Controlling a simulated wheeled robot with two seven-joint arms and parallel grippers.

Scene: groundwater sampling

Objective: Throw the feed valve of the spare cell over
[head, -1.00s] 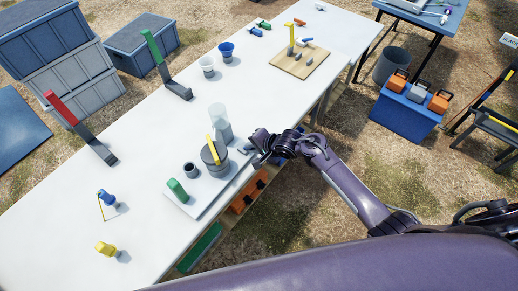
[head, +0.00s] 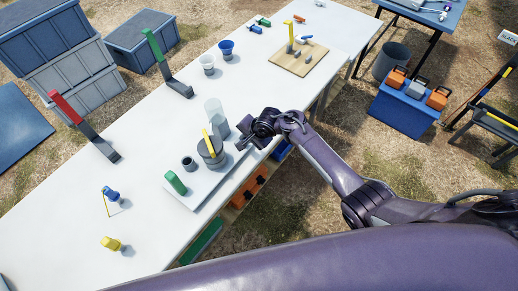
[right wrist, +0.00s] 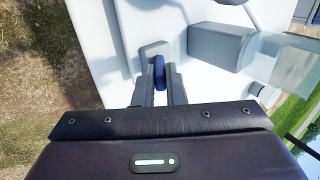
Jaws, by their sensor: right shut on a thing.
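On a white board (head: 207,192) at the table's right edge stands a grey round vessel with a yellow strip (head: 211,149). Beside it are a clear cylinder (head: 213,108) on a grey block (head: 220,129), a dark cup (head: 189,163) and a green block (head: 176,183). My right gripper (head: 244,139) is at the board's right edge, next to the grey block. In the right wrist view its fingers (right wrist: 160,88) are shut on a small dark blue handle (right wrist: 159,70) in front of a light grey block (right wrist: 154,49). I cannot tell which cell this handle belongs to. My left gripper is not in view.
Green (head: 167,65) and red (head: 85,126) upright stands are at the table's left side. Small cups (head: 226,50) and a wooden board (head: 297,62) are farther back. Orange bins (head: 249,187) sit under the right edge.

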